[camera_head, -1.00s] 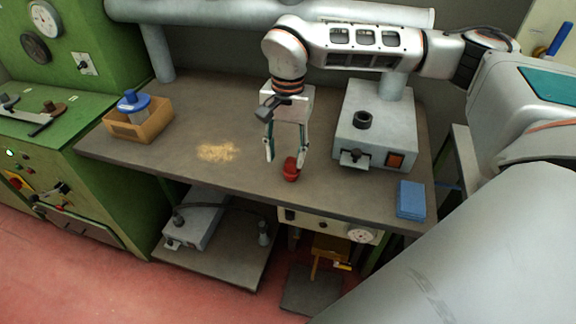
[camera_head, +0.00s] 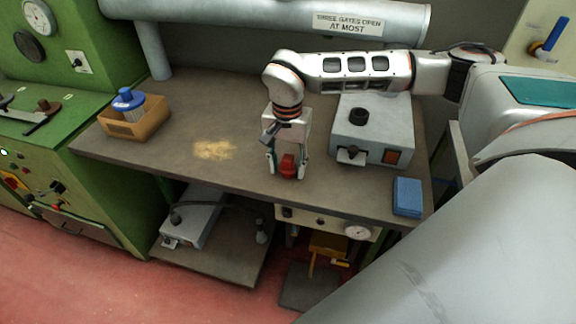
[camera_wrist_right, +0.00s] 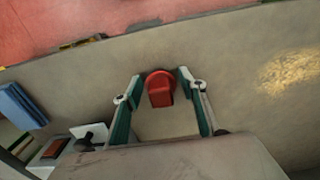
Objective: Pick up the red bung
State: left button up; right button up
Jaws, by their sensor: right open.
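The red bung (camera_head: 288,166) stands on the workbench (camera_head: 240,178) near its front edge. It also shows in the right wrist view (camera_wrist_right: 160,90), at the far end of the fingers. My right gripper (camera_head: 286,172) is low over the bench, with one finger on each side of the bung. In the right wrist view the right gripper (camera_wrist_right: 154,84) is open, and gaps seem to show between its fingertips and the bung. My left gripper is in neither view.
A grey box with a black knob (camera_head: 358,116) stands right of my right gripper. A blue block (camera_head: 407,196) lies at the bench's right front corner. Sawdust (camera_head: 214,149) lies left of the bung. A wooden box (camera_head: 137,122) with a blue-topped item stands at the left.

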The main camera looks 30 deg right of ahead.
jog(key=c, duration=0.9)
jog(key=shift+o, duration=0.2)
